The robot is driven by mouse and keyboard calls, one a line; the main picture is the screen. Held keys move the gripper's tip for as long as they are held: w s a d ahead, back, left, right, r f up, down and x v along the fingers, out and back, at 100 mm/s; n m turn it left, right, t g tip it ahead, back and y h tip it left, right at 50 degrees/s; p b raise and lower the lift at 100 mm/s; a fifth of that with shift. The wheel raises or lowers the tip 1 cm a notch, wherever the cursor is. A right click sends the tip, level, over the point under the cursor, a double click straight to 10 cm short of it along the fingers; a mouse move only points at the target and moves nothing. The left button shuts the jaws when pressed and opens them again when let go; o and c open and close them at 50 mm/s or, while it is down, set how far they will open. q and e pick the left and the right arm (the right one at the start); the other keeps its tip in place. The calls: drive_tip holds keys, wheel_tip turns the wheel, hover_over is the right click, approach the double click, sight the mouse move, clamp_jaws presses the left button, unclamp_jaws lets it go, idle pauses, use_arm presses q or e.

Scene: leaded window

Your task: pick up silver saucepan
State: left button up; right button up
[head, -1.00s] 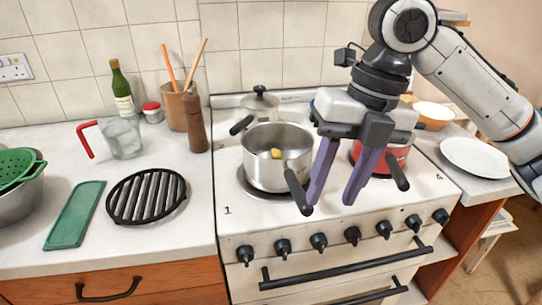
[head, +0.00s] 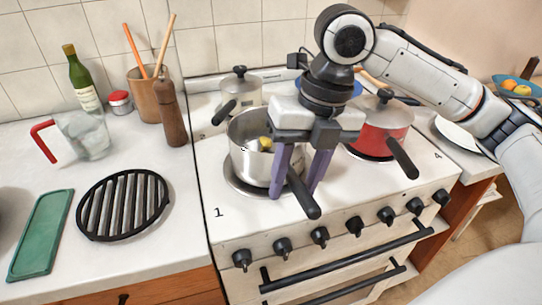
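The silver saucepan (head: 250,165) stands upright on the front left burner of the white stove, with something yellow inside. Its black handle (head: 312,207) points toward the front right. My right gripper (head: 294,192) is above the stove at the pan's right side, pointing down. Its two purple fingers are apart, one on each side of the handle in the picture. I cannot tell whether they touch it. The gripper hides the pan's right rim and part of the handle's root. My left gripper is not in view.
A red lidded pot (head: 376,135) stands right of my gripper, its black handle toward the front. A lidded silver pot (head: 240,92) is behind the saucepan. A black grate (head: 123,206), green board (head: 40,235) and pepper mill (head: 171,115) are on the left counter.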

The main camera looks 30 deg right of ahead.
drive_tip(key=f, duration=0.1)
drive_tip(key=a+f, duration=0.1)
drive_tip(key=f, duration=0.1)
drive_tip(key=shift+f, duration=0.3)
clamp_jaws()
drive_tip(key=shift+w+r, duration=0.15)
idle(1.0)
